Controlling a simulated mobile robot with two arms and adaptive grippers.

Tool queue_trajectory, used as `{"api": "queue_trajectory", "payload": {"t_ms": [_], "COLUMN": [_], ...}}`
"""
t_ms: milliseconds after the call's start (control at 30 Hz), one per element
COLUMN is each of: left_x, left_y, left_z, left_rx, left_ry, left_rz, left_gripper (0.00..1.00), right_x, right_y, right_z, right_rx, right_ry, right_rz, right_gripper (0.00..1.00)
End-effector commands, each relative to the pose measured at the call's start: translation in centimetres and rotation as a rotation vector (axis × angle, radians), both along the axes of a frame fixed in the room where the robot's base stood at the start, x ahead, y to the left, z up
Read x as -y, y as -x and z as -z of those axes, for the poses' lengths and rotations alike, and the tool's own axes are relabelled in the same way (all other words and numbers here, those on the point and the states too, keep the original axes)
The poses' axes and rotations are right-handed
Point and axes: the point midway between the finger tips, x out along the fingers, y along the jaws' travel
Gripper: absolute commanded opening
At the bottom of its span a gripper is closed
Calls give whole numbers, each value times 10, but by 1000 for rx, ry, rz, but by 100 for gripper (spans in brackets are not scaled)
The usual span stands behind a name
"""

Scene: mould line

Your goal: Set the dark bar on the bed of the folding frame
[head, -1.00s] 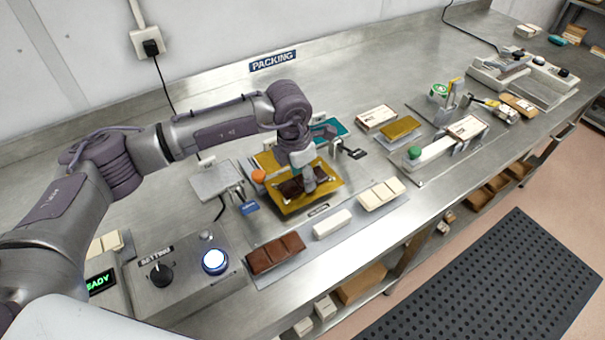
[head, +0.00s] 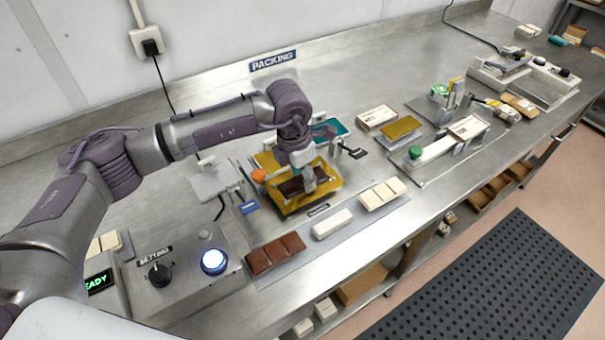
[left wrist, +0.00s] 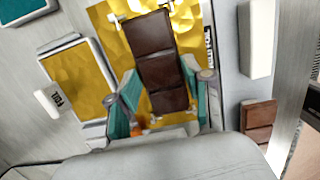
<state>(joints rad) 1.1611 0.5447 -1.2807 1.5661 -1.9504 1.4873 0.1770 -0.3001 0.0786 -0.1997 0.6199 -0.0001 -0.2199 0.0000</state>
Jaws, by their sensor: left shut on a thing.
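The dark bar (left wrist: 157,62), brown and segmented, is held between the two teal-padded fingers of my left gripper (left wrist: 157,95). In the head view the bar (head: 296,186) lies over the gold foil sheet on the bed of the folding frame (head: 291,212), partly hidden by my left gripper (head: 310,184). The crinkled gold foil (left wrist: 110,40) shows around the bar in the left wrist view. The bar looks very low over the foil; whether it touches cannot be told. The frame's orange knob (head: 259,176) is at its left. My right gripper is out of view.
In front lie a brown bar (head: 275,253), a white bar (head: 332,224) and a cream bar (head: 382,193) on a grey strip. A control box with a lit button (head: 214,261) stands at left. Gold sheets, cartons and a sealing device (head: 515,70) are to the right.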

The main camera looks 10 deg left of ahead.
Motion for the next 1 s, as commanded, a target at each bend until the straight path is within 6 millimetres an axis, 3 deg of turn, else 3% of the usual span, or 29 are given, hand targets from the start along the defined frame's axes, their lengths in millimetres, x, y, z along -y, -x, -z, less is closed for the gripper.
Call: {"api": "queue_trajectory", "payload": {"t_ms": [67,100,233,667,1000], "left_x": [0,0,0,-1,-8], "left_y": [0,0,0,0,7], "left_z": [0,0,0,-8,-75], "left_rx": [0,0,0,2,4], "left_ry": [0,0,0,1,1], "left_rz": [0,0,0,0,1], "left_gripper": [15,57,78,79,79], "right_x": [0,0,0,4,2], "right_y": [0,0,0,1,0], "right_z": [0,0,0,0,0], "right_rx": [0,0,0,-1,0], "right_ry": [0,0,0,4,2], "right_rz": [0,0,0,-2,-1], "right_gripper": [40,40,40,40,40]}}
